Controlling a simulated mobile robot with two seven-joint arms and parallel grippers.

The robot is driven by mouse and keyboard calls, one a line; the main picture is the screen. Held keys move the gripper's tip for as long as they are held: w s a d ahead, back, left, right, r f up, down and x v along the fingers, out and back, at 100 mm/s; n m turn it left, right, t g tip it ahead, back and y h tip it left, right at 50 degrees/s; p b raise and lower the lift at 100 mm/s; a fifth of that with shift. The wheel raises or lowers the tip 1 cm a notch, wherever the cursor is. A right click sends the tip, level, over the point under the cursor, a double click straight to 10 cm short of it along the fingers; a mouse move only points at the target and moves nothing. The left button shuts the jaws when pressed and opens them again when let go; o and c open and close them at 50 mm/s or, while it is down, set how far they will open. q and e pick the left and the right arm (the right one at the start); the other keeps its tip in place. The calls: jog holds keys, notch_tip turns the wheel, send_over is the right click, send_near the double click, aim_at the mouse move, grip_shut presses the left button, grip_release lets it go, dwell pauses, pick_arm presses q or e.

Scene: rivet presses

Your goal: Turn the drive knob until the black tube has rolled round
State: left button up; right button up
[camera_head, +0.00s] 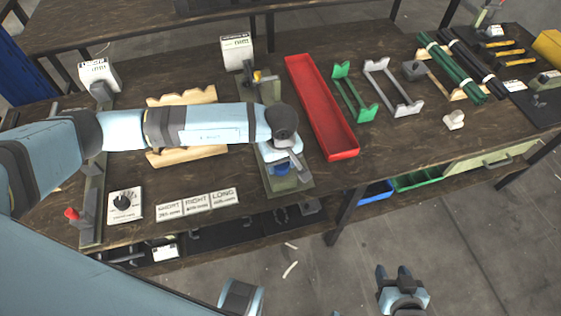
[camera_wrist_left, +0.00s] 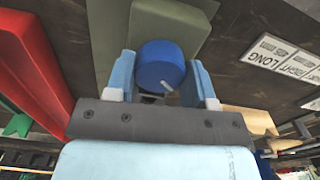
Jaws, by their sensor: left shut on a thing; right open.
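The blue drive knob (camera_head: 283,169) sits at the front end of a green fixture (camera_head: 300,185). It also shows up close in the left wrist view (camera_wrist_left: 160,64), with a pale pointer mark on its face. My left gripper (camera_wrist_left: 163,85) has a finger on each side of the knob and is shut on it. In the head view my left gripper (camera_head: 282,158) points down at the fixture, and my arm hides much of the fixture's middle. I cannot make out a black tube on the fixture. My right gripper (camera_head: 393,272) is open and empty over the floor, in front of the table.
A long red tray (camera_head: 352,154) lies right of the fixture. Green and grey stands (camera_head: 343,82) are beyond it. Dark green and black tubes (camera_head: 470,58) rest on a rack at the right.

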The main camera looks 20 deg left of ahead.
pick_arm(q)
jog(key=shift+f+n+b, duration=0.15)
jog(key=shift+n+b, duration=0.35)
jog(key=shift+n, duration=1.5)
jog(key=o, duration=0.9)
jog(key=shift+r, duration=0.2)
notch_tip(320, 180, up, 14)
jog(key=shift+f+b, duration=0.1)
jog(key=shift+b, duration=0.35)
